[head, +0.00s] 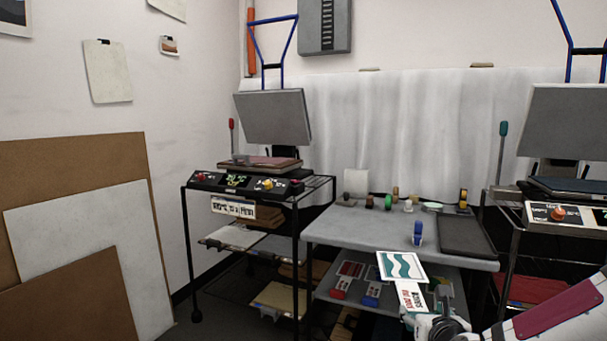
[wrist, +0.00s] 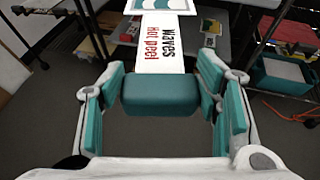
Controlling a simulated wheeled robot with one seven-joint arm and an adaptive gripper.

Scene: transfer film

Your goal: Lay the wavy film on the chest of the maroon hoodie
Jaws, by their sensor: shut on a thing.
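The wavy film (head: 402,267) is a white sheet with teal waves. Its tab (wrist: 165,45), printed "Waves hot peel", runs down to my gripper, and only a bit of the wave print shows at the top of the wrist view. My gripper (head: 428,318) is shut on the tab, also in the wrist view (wrist: 160,88), and holds the film up in front of the grey table. The maroon hoodie (head: 262,162) appears as a flat maroon cloth on the left heat press, under its raised grey plate (head: 272,118). Its chest details are too small to tell.
The left press has a control panel (head: 240,182) at its front. A grey table (head: 350,225) with small bottles and a dark mat (head: 466,236) stands between the presses. A second press at right holds dark cloth (head: 565,188). Boards (head: 90,255) lean at left.

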